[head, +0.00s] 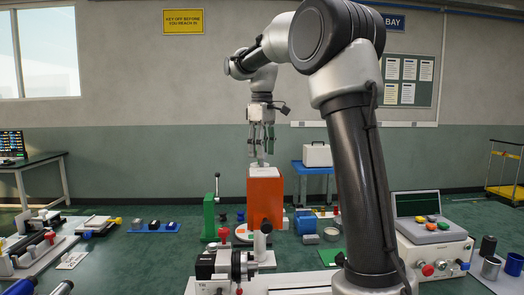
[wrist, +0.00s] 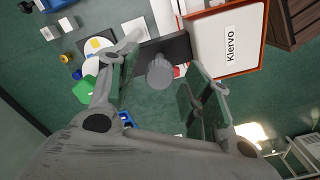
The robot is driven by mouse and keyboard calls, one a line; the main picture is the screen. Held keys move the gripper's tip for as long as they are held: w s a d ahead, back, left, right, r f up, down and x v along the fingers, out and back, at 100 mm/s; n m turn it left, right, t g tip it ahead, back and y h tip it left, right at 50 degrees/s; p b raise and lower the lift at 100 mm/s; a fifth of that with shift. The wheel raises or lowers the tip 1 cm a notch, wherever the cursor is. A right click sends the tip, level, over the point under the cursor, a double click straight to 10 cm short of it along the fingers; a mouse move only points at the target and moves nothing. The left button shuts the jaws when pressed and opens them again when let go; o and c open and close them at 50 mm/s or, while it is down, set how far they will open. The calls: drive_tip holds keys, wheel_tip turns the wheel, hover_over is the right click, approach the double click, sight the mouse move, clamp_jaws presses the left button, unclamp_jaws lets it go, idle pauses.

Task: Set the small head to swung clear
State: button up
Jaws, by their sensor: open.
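An orange column (head: 265,200) with a white top stands upright in the middle of the head view. In the wrist view its white top (wrist: 225,45) reads "Klervo" inside an orange rim. A dark flat block (wrist: 176,45) adjoins that top, and a grey round-ended post (wrist: 160,72) shows in front of it. I cannot tell for sure whether this post and block are the small head, or how it is turned. My gripper (head: 262,146) is open and points down above the column. In the wrist view its fingers (wrist: 162,80) stand apart on either side of the post; contact is not visible.
A green stand with an upright lever (head: 210,212) is left of the column. A grey vice-like device (head: 222,265) is in front. A blue motor-like part (head: 305,222) and a grey console with a screen (head: 430,240) are at right. A wooden box (wrist: 295,22) lies beyond the column.

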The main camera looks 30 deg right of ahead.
drive_tip(key=shift+f, duration=0.25)
drive_tip(key=shift+c, duration=0.3)
clamp_jaws()
